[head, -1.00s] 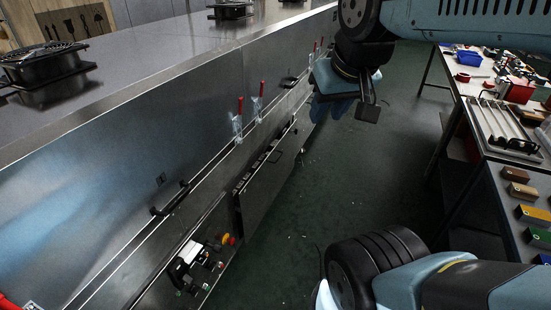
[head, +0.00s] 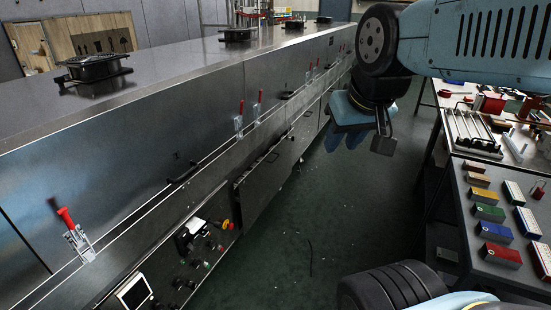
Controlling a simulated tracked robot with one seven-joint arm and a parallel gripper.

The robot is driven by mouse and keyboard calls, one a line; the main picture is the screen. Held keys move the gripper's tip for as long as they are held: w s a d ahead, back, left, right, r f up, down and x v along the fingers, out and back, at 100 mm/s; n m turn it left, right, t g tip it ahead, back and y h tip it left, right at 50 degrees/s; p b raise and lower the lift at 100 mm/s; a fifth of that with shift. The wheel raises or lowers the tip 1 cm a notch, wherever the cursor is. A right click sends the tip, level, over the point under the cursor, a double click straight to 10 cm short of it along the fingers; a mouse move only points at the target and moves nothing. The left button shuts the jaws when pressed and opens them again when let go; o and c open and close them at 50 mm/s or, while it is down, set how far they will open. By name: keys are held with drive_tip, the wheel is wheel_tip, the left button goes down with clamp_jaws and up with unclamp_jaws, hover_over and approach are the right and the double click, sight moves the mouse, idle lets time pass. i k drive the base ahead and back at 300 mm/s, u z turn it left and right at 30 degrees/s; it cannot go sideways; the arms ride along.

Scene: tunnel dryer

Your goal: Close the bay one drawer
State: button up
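The drawer (head: 270,185) that I take for bay one is a grey metal front low on the side of the long dryer. It stands out from the dryer's side, with a dark gap along its top edge, so it looks partly open. A small dark handle (head: 308,114) shows near its far end. My gripper (head: 383,142) is at the upper right, over the aisle and apart from the drawer. Its fingers are small, dark and seen from behind, so I cannot tell their opening. Nothing is visibly held.
A control panel (head: 205,245) with a red-yellow button juts near the drawer. Red-handled clamps (head: 240,120) and a black handle (head: 183,172) line the dryer. A bench (head: 465,215) with coloured blocks stands on the right. The green floor (head: 290,240) between is mostly clear.

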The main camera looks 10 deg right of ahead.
sight(256, 191)
drive_tip(key=z, duration=0.25)
drive_tip(key=i, duration=2.1)
drive_tip(key=u, duration=0.65)
